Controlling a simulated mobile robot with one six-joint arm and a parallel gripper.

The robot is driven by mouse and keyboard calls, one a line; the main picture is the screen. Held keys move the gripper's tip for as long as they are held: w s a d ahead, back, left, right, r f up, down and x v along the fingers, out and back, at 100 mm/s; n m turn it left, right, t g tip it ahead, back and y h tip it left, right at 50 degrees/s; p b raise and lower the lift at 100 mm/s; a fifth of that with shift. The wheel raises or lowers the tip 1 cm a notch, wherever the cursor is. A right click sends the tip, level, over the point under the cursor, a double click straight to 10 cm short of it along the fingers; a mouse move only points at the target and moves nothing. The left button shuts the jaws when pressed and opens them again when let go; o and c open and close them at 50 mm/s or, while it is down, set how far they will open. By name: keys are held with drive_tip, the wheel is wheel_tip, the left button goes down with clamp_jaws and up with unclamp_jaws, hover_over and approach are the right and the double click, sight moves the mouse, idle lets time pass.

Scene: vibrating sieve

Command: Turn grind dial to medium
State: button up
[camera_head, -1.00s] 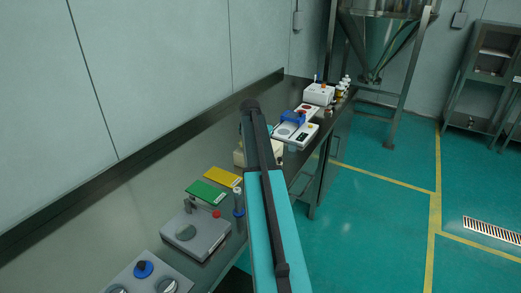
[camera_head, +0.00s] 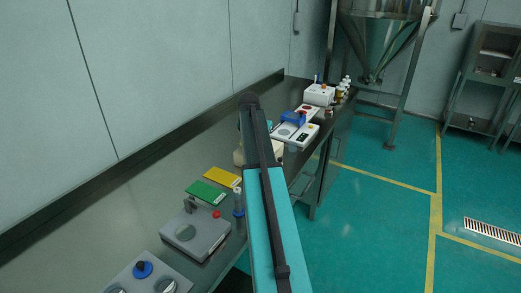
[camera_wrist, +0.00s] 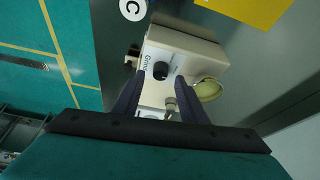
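The grinder (camera_wrist: 190,48) is a beige box in the wrist view, with a light front face marked with lettering that seems to read "Grind". A black round grind dial (camera_wrist: 160,71) with a pale mark sits on that face. My gripper (camera_wrist: 160,76) is open, with one dark fingertip on each side of the dial. I cannot tell whether the fingers touch it. A small metal knob or spout (camera_wrist: 171,104) shows between the fingers. In the head view the grinder (camera_head: 239,157) is mostly hidden behind my arm, and the dial and gripper are hidden.
A yellow-green cup (camera_wrist: 208,90) is beside the grinder. A grey device (camera_head: 196,235) stands nearer, and a white scale-like device (camera_head: 297,133) farther along.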

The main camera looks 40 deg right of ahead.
drive_tip(key=b+v, duration=0.2)
drive_tip(key=v, duration=0.9)
drive_tip(key=shift+a+r, duration=0.1)
drive_tip(key=shift+a, duration=0.05)
drive_tip(key=shift+s, duration=0.1)
idle(0.4)
